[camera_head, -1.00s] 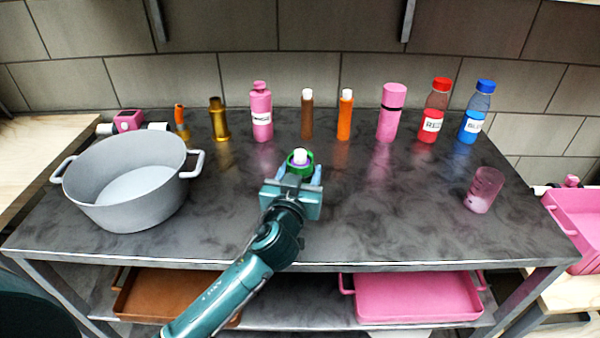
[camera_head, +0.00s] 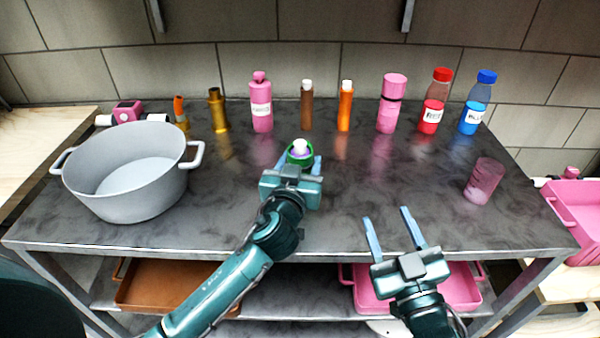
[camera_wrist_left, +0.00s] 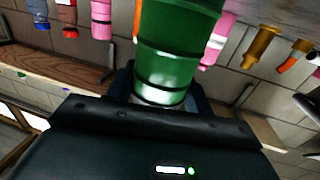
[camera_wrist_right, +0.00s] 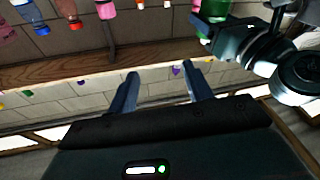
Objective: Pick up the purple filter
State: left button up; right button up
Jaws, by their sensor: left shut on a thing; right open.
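My left gripper (camera_head: 298,166) is shut on a green cylinder (camera_head: 290,159) near the middle of the table. In the left wrist view the green cylinder (camera_wrist_left: 175,50) fills the space between the fingers, and the purple piece is hidden. My right gripper (camera_head: 387,217) is open and empty at the table's front edge, right of the left gripper. In the right wrist view its fingers (camera_wrist_right: 158,85) are apart with nothing between them.
A grey pot (camera_head: 125,205) stands on the left. Several bottles, including a pink one (camera_head: 261,105) and a blue-capped one (camera_head: 477,100), line the back. A pink cup (camera_head: 484,182) stands at the right. The table between cup and left gripper is clear.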

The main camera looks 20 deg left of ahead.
jog(key=a+r+n+y, duration=0.2)
jog(key=w+a+r+n+y, duration=0.1)
jog(key=a+r+n+y, duration=0.1)
jog(key=r, duration=0.1)
jog(key=a+r+n+g+y, duration=0.1)
jog(key=a+r+n+y, duration=0.1)
jog(key=shift+w+r+n, duration=0.15)
jog(key=shift+r+n, duration=0.15)
jog(key=shift+r, duration=0.1)
jog(key=s+a+r+n+g+y, duration=0.1)
jog(key=s+a+r+n+g, duration=0.25)
jog(key=a+n+g, duration=0.65)
jog(key=s+a+r+n+g+y, duration=0.15)
jog(key=a+r+n+g, duration=0.35)
jog(key=n+g, duration=0.85)
jog(key=n+t+h, duration=0.5)
jog(key=t+h, duration=0.5)
jog(key=h, duration=0.6)
send_near(300, 142)
jog(key=x, duration=0.3)
jog(key=shift+s+a+m, duration=0.1)
jog(key=shift+a+m, duration=0.15)
jog(key=shift+a, duration=0.1)
jog(key=shift+d+x, duration=0.2)
jog(key=shift+x, duration=1.2)
jog(key=shift+d+x, duration=0.15)
jog(key=shift+x, duration=1.25)
jog(key=shift+c, duration=0.5)
